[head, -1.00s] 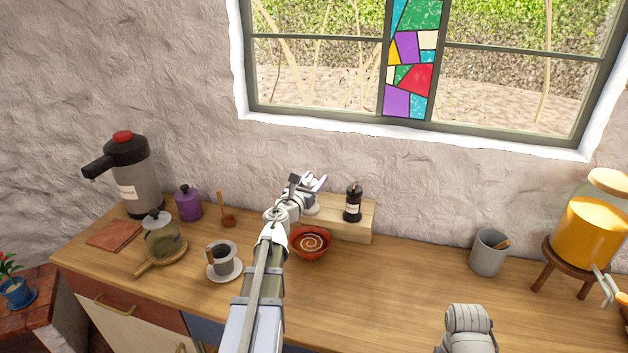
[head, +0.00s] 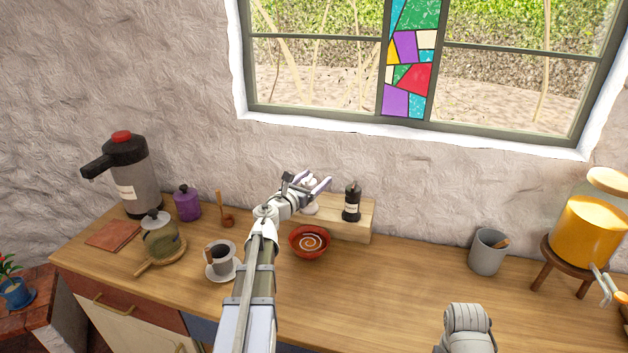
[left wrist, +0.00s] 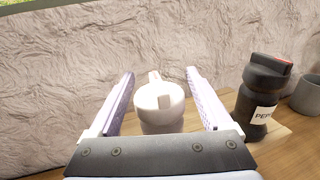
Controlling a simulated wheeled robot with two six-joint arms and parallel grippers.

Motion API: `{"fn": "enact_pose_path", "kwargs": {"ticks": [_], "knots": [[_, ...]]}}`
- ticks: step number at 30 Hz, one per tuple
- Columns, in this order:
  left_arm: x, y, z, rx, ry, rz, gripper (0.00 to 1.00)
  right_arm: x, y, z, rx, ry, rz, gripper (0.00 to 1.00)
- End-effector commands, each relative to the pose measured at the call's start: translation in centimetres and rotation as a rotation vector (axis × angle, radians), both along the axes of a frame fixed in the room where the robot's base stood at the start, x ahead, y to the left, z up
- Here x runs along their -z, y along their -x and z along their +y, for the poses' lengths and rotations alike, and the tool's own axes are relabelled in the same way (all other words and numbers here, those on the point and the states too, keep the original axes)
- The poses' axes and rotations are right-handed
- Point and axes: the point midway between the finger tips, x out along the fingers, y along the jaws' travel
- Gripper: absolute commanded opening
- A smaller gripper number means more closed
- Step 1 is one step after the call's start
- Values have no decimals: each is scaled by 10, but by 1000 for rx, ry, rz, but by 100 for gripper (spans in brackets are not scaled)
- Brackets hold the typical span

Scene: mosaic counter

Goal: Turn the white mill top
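The white mill (left wrist: 160,105) stands upright on the wooden shelf, with a small handle on its top. In the head view only part of the white mill (head: 311,208) shows, behind and below my left gripper (head: 319,186). In the left wrist view my left gripper (left wrist: 161,100) is open, with one finger on each side of the mill's top and a gap visible on both sides. My right gripper is not in view; only a part of my right arm shows at the bottom of the head view.
A black pepper mill (head: 352,204) stands close to the right on the same wooden shelf (head: 364,232). A red bowl (head: 309,242) sits in front. A cup on a saucer (head: 221,272) is to the left. The counter's right middle is clear up to a grey cup (head: 486,252).

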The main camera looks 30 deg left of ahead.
Motion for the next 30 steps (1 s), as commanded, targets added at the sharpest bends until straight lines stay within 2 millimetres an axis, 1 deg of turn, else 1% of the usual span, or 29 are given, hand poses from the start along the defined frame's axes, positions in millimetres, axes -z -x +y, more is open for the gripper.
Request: {"fn": "enact_pose_path", "kwargs": {"ticks": [8, 11, 14, 17, 24, 27, 30], "knots": [[0, 1, 0, 0, 0, 0, 86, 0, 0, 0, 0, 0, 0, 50], [0, 5, 0, -1, 0, 0, 86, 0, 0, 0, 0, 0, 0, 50], [0, 13, 0, -1, 0, 0, 86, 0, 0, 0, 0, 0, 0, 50], [0, 27, 0, -1, 0, 0, 86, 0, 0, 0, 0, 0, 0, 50], [0, 66, 2, -3, 0, 0, 86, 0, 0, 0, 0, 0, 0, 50], [0, 76, 3, -1, 0, 0, 86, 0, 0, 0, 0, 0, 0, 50], [0, 79, 4, -1, 0, 0, 86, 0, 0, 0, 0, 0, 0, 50]]}}
